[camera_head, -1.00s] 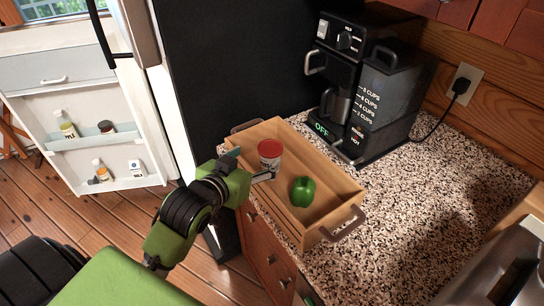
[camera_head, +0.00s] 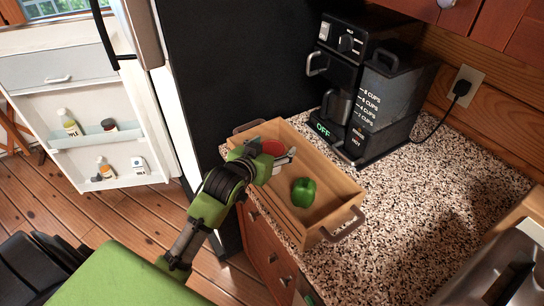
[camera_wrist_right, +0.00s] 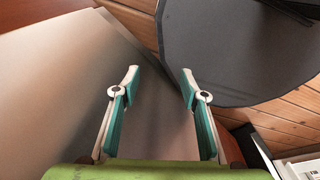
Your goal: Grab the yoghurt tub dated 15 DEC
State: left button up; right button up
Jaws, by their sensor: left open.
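A tub with a red lid (camera_head: 274,147) stands in the wooden tray (camera_head: 333,188) on the counter. Its lid shows, but most of its side is hidden behind my left gripper. No date can be read on it. My left gripper (camera_head: 271,155) is open at the tub, with one finger on its left and the other on its right in the picture; I cannot tell whether they touch it. My right gripper (camera_wrist_right: 160,80) is open and empty in the right wrist view, its two teal-padded fingers apart.
A green pepper (camera_head: 303,192) lies in the tray, near the left gripper. A black coffee maker (camera_head: 372,90) stands behind the tray. The open fridge door (camera_head: 75,100) at the left holds bottles, a jar (camera_head: 108,125) and a carton. The speckled counter right of the tray is clear.

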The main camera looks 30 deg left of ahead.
pick_arm(q)
jog(key=c, duration=1.4)
jog(key=shift+o, duration=0.2)
jog(key=shift+r, duration=0.1)
